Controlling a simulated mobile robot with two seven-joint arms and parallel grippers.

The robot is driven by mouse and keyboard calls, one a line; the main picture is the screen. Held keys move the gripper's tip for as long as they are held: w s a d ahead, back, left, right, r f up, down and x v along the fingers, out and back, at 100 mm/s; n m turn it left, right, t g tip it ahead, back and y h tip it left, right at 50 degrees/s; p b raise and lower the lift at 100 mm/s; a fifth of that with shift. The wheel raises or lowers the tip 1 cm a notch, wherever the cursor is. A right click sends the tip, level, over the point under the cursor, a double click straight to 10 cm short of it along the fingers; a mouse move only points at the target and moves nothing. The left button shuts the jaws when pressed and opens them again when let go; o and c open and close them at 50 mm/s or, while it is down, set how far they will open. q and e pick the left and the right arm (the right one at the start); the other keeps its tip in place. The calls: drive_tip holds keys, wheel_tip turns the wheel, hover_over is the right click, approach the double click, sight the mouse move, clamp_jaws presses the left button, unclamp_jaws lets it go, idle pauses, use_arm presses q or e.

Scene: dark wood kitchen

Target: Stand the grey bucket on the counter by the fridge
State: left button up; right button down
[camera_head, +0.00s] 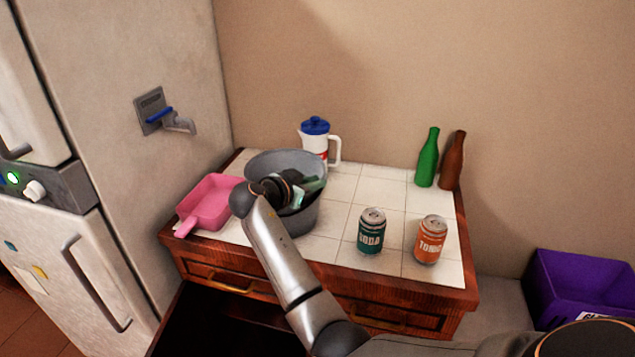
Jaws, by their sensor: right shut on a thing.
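The grey bucket (303,219) is upright at the left part of the white-tiled counter (333,212), close to the fridge (178,65). It appears to rest on the tiles, though my arm hides part of its front and base. My right gripper (312,188) reaches over the bucket's near side and is shut at its rim or wall; the fingertips are partly hidden inside the bucket. My left gripper is out of view.
A pink dustpan-like tray (207,204) lies left of the bucket. A white jug with blue lid (318,140) stands behind it. A soda can (371,232), tonic can (431,240), green bottle (427,158) and brown bottle (453,161) stand right. A purple crate (577,290) is lower right.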

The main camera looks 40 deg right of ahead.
drive_tip(key=shift+a+r, duration=0.15)
drive_tip(key=shift+f, duration=0.2)
drive_tip(key=c, duration=0.9)
unclamp_jaws()
